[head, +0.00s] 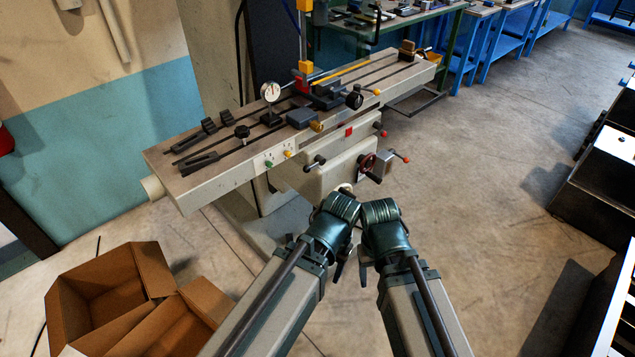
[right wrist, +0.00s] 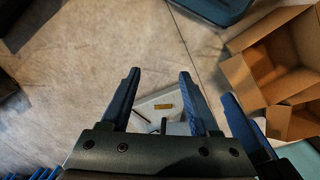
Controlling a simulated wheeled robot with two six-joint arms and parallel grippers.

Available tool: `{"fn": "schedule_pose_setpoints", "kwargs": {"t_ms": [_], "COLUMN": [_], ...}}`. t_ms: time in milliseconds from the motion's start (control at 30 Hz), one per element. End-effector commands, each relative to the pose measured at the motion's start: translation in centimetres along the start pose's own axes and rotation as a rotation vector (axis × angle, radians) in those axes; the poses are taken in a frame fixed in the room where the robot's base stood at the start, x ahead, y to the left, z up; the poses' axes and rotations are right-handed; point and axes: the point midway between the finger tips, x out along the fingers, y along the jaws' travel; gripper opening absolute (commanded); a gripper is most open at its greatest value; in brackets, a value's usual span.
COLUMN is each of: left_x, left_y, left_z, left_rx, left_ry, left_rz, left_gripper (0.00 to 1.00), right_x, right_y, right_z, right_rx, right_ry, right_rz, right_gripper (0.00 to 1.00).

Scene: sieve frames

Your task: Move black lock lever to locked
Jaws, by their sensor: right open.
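A milling machine with a long pale table (head: 163,163) stands ahead in the head view. A small black-handled lever (head: 315,163) sticks out at the front of its body, and a round black knob (head: 354,99) sits at the table's front edge. I cannot tell which black part is the lock lever. My right gripper (head: 363,270) hangs below its wrist, in front of the machine and apart from it. In the right wrist view its fingers (right wrist: 160,74) are spread with nothing between them. My left gripper (head: 340,272) is close beside it, small and dark; its jaws are unclear.
Open cardboard boxes (head: 150,268) stand on the floor at left. Dark metal bins (head: 600,170) line the right side. The floor between is clear.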

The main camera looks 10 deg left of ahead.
Motion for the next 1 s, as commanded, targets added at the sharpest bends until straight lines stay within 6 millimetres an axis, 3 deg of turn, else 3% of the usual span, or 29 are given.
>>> {"fn": "schedule_pose_setpoints", "kwargs": {"t_ms": [33,200,400,600,767,867,1000], "left_x": [4.1,10.1,15.4,19.4,21.2,21.1,21.0], "left_y": [0.4,0.9,1.4,1.8,2.0,2.0,2.0], "left_z": [-0.2,-0.6,-0.9,-1.1,-1.3,-1.2,-1.2], "left_rx": [0.0,0.001,0.001,0.001,0.002,0.002,0.002], "left_ry": [0.0,0.0,0.0,0.0,0.0,0.0,0.0], "left_rz": [0.0,-0.001,-0.002,-0.003,-0.003,-0.003,-0.003], "left_gripper": [0.6,0.6,0.6,0.6,0.6,0.6,0.6], "right_x": [4.1,10.1,15.6,19.8,21.7,21.1,19.3], "right_y": [-0.3,-0.5,0.1,1.9,4.5,5.2,4.4], "right_z": [-0.3,-0.7,-1.4,-2.6,-5.6,-8.9,-13.8], "right_rx": [0.001,0.011,0.045,0.119,0.265,0.382,0.512], "right_ry": [0.001,0.004,0.013,0.033,0.067,0.084,0.081], "right_rz": [0.0,-0.003,-0.014,-0.048,-0.158,-0.295,-0.509], "right_gripper": [0.62,0.62,0.62,0.62,0.62,0.62,0.62]}}
